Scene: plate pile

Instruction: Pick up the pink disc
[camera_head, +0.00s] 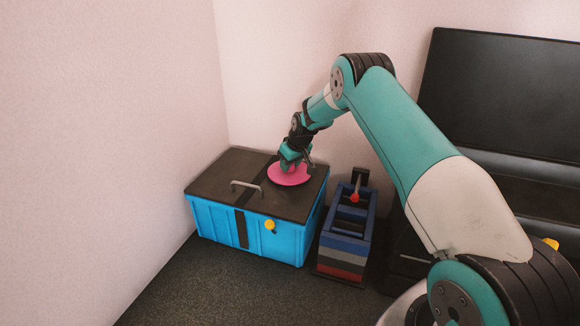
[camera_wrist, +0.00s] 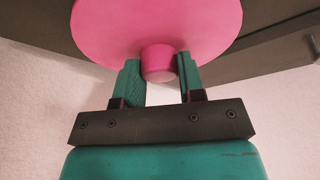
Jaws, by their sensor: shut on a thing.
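The pink disc (camera_head: 287,178) is at the top of the blue box (camera_head: 250,231), over its dark lid, in the head view. Whether it touches the lid or hangs just above it, I cannot tell. In the wrist view the disc (camera_wrist: 157,22) is large, with a short pink knob (camera_wrist: 158,64) at its centre. My gripper (camera_head: 291,164) comes down onto the disc from above. In the wrist view its two green fingers (camera_wrist: 160,75) stand on either side of the knob and are shut on it.
The lid has a grey handle (camera_head: 246,187), left of the disc. A yellow latch (camera_head: 269,226) is on the box front. A blue, grey and red stacked rack (camera_head: 345,240) stands close to the right. A large black screen (camera_head: 505,95) is at the right. The walls are pale.

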